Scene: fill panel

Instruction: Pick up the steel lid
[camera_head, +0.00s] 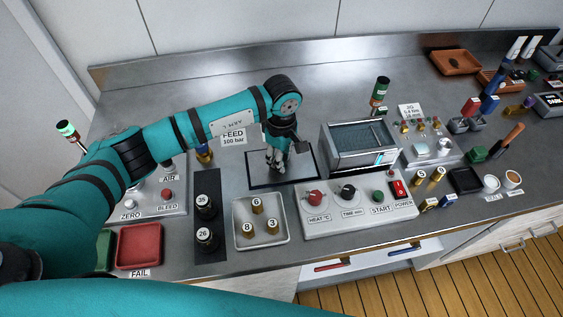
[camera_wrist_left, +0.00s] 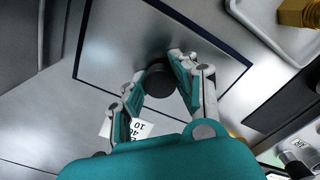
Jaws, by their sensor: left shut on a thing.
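I cannot tell whether the plate is lifted from the bench. My right gripper is out of view.
A white tray (camera_head: 238,238) with brass fittings sits in front of the plate. The control panel (camera_head: 331,224) and heater box (camera_head: 345,155) stand close to the right. A FEED sign (camera_head: 233,137) stands behind left. Black weights (camera_head: 206,205) are front left.

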